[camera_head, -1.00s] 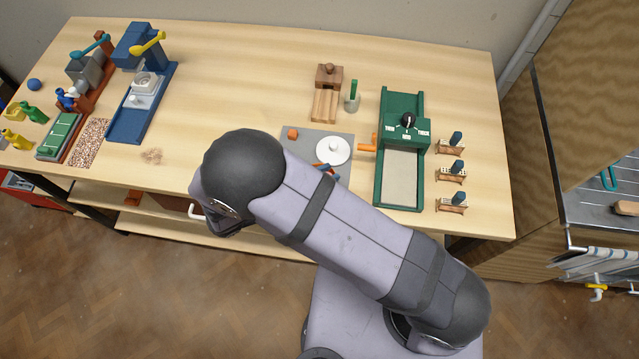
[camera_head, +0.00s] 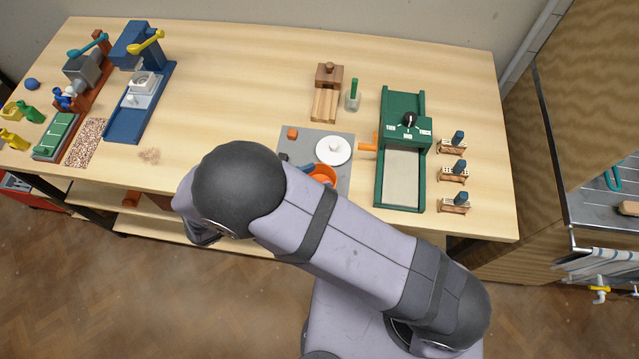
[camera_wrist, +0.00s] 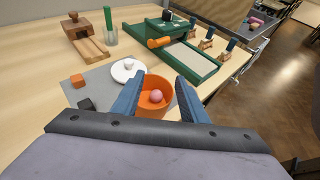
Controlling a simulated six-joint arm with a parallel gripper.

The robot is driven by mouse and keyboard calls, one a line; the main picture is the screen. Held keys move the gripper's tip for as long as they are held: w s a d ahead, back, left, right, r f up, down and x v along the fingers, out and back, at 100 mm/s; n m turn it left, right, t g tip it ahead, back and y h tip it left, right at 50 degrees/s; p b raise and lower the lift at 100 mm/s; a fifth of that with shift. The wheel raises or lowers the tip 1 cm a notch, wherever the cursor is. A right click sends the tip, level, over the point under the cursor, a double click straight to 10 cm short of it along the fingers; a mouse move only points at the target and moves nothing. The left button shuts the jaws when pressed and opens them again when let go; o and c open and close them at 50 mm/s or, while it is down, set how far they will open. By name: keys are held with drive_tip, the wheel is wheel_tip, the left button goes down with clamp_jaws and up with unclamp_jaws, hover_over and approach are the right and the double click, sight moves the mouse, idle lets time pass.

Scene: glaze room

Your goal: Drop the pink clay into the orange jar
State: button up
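The orange jar (camera_head: 325,172) stands without a lid on the grey mat (camera_head: 345,136), partly hidden by my arm in the head view. In the wrist view the jar (camera_wrist: 148,108) lies between and beyond my two blue fingers. The pink clay (camera_wrist: 156,96) is a small ball that shows inside the jar's rim, touching neither finger. My gripper (camera_wrist: 159,76) is open and empty, with its fingers spread to either side of the jar in the picture. How far the fingertips are above the jar is hard to tell.
A white lid (camera_head: 334,149) lies on the mat beside the jar, with an orange cube (camera_head: 292,133) and a dark cube (camera_wrist: 85,104) nearby. A green slab roller (camera_head: 403,150) stands to the right. A wooden press (camera_head: 328,76) and a green-handled tool in a cup (camera_head: 353,95) stand behind.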

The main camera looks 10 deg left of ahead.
drive_tip(key=shift+b+v, duration=0.55)
drive_tip(key=shift+v, duration=1.3)
drive_tip(key=s+d+r+m+g+y, duration=0.1)
drive_tip(key=d+m+g+y, duration=0.8)
drive_tip(key=d+m, duration=1.5)
drive_tip(key=r+m, duration=0.1)
drive_tip(key=m, duration=0.2)
drive_tip(key=shift+d+r+g+y, duration=0.2)
drive_tip(key=shift+d+g+y, duration=0.1)
drive_tip(key=shift+d, duration=0.05)
